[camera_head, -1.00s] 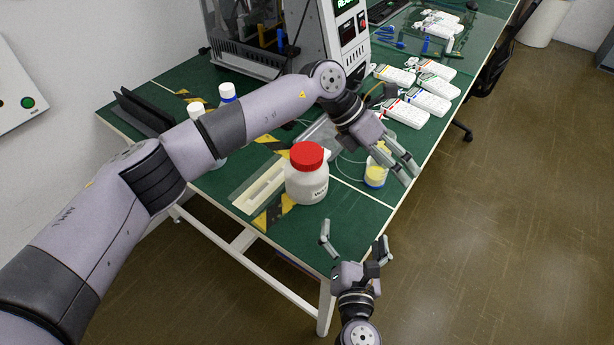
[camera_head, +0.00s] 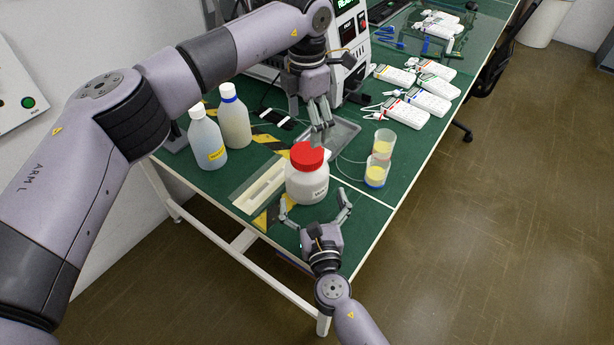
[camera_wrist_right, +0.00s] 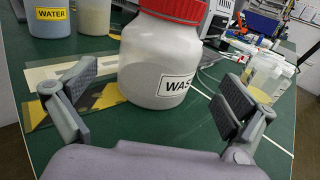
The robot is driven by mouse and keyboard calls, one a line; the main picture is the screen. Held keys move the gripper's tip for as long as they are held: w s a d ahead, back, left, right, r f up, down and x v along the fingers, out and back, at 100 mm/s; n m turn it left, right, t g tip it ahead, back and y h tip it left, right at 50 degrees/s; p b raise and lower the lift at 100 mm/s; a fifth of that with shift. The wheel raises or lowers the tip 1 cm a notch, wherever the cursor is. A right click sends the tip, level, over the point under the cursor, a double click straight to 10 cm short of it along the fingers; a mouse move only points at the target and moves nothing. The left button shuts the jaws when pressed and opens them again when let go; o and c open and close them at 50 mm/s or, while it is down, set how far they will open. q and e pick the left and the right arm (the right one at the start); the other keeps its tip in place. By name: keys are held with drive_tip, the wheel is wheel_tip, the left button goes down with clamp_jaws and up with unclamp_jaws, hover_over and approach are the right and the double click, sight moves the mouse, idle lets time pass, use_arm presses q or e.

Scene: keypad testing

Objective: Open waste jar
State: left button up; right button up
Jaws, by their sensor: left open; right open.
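The waste jar (camera_head: 307,185) is a white, squat jar with a red lid (camera_head: 307,157). It stands upright on the green table with the lid on. In the right wrist view the jar (camera_wrist_right: 158,60) shows part of its label, and the top of its lid is cut off. My left gripper (camera_head: 320,135) is open, pointing down just above and behind the lid. My right gripper (camera_head: 316,205) is open at the near side of the jar. In the right wrist view its fingers (camera_wrist_right: 155,105) stand wide apart, left and right of the jar, with gaps to it.
A grey tray (camera_head: 340,137) lies behind. Several white meters (camera_head: 405,112) lie farther back. The table's near edge is close.

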sight(307, 175)
drive_tip(key=w, duration=0.5)
drive_tip(key=w+a, duration=0.1)
drive_tip(key=w, duration=0.1)
drive_tip(key=shift+w+a, duration=0.1)
drive_tip(key=shift+w, duration=0.25)
drive_tip(key=shift+c, duration=0.6)
